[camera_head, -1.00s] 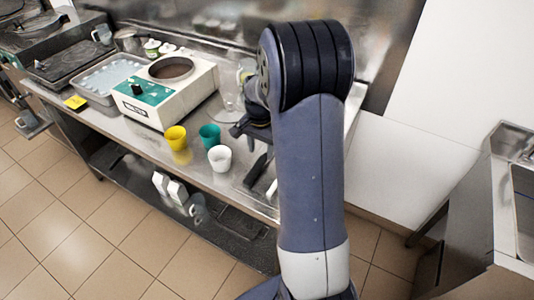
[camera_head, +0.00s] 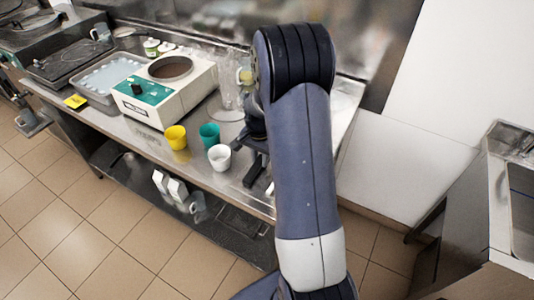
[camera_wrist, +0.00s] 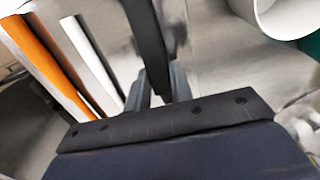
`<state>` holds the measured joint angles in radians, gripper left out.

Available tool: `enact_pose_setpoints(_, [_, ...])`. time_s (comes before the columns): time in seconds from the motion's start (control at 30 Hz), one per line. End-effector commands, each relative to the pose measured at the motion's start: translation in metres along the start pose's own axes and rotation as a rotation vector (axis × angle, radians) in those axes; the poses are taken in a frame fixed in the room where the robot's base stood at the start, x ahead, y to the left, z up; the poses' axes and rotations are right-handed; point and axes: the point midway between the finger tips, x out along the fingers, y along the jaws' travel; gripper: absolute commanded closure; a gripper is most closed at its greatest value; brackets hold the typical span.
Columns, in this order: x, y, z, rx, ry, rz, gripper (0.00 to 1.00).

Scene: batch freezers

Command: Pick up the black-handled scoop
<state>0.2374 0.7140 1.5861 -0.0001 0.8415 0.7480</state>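The black-handled scoop shows as a long black handle (camera_wrist: 148,35) in the wrist view, running down from the top edge to my gripper. In the head view its dark handle (camera_head: 257,171) lies near the table's front edge, right of the white cup. My gripper (camera_wrist: 160,85) has its two fingers on either side of the handle's near end. A narrow pale gap shows beside the handle, so the fingers look open around it. The scoop's head is out of the wrist view. In the head view my arm hides most of the gripper.
A white handle (camera_wrist: 92,62) and an orange handle (camera_wrist: 45,62) lie left of the black one. A white cup (camera_head: 219,158), a teal cup (camera_head: 209,135) and a yellow cup (camera_head: 176,137) stand left of my gripper. A white machine (camera_head: 165,95) stands farther left.

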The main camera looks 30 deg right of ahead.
Motion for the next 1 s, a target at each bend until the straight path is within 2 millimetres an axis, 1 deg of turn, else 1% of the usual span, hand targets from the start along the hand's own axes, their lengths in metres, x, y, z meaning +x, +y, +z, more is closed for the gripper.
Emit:
enact_pose_setpoints(0.03, [0.0,0.0,0.0,0.0,0.0,0.0,0.85])
enact_pose_setpoints(0.2, [0.0,0.0,0.0,0.0,0.0,0.0,0.99])
enact_pose_setpoints(0.23, [0.0,0.0,0.0,0.0,0.0,0.0,1.0])
enact_pose_setpoints(0.47, [-0.001,0.0,0.0,0.0,0.001,-0.001,1.0])
enact_pose_setpoints(0.57, [-0.007,-0.001,-0.001,0.0,0.002,-0.002,1.0])
enact_pose_setpoints(0.67, [-0.021,-0.001,-0.001,0.0,0.004,-0.004,1.0])
enact_pose_setpoints(0.9, [-0.068,-0.001,-0.001,0.0,0.005,-0.005,1.0])
enact_pose_setpoints(1.0, [-0.084,-0.001,-0.001,0.0,0.004,-0.003,1.0])
